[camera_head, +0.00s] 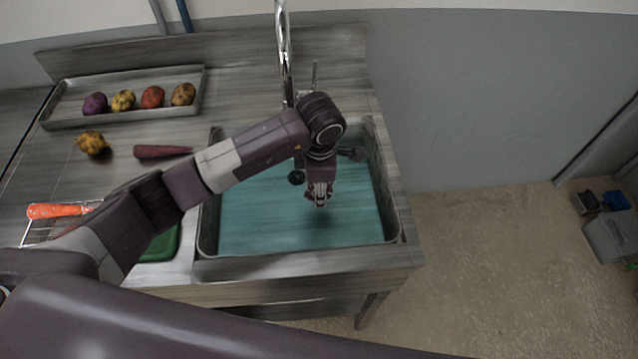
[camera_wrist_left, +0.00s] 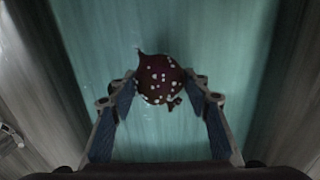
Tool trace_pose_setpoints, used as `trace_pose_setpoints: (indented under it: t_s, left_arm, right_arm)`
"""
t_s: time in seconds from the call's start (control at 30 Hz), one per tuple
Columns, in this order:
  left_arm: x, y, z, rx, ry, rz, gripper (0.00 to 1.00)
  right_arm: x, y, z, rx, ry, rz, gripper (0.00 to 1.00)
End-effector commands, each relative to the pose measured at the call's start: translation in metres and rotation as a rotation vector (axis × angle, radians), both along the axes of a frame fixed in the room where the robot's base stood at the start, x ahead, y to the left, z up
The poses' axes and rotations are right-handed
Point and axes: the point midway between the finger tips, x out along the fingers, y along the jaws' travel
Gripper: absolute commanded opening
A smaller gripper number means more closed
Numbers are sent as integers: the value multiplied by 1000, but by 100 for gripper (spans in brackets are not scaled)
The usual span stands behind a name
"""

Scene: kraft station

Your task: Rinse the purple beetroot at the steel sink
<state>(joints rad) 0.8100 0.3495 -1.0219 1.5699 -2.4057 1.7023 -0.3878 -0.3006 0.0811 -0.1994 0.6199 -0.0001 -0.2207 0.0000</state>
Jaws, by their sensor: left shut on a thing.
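The purple beetroot (camera_wrist_left: 160,79) is round and dark, with white spots and a small pointed tip, in the left wrist view. My left gripper (camera_head: 319,196) is shut on it, with a fingertip on each side, above the teal water in the steel sink (camera_head: 393,236). In the head view the gripper mostly hides the beetroot, and I cannot tell whether it touches the water. My right gripper is not in view.
A chrome tap (camera_head: 284,55) stands at the sink's back edge, close to my arm. A metal tray (camera_head: 72,122) with several round vegetables lies at the back left.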

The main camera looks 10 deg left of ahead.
Motion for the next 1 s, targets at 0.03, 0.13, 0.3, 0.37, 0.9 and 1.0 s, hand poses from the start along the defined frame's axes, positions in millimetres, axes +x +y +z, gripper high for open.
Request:
trace_pose_setpoints:
  t_s: [0.03, 0.13, 0.3, 0.37, 0.9, 1.0]
  left_arm:
    - [0, 0, -9, -1, 1, 1, 17]
    - [0, 0, -18, -1, 0, 1, 17]
    - [0, 0, -35, 0, 1, 1, 17]
    - [0, 0, -40, 0, 1, 0, 17]
    - [0, 0, -52, 0, 0, 0, 17]
    - [0, 0, -52, 0, 0, 0, 17]
  right_arm:
    - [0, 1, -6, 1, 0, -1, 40]
    - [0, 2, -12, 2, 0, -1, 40]
    - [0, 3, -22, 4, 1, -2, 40]
    - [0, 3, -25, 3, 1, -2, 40]
    - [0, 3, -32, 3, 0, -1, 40]
    - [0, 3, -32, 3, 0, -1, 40]
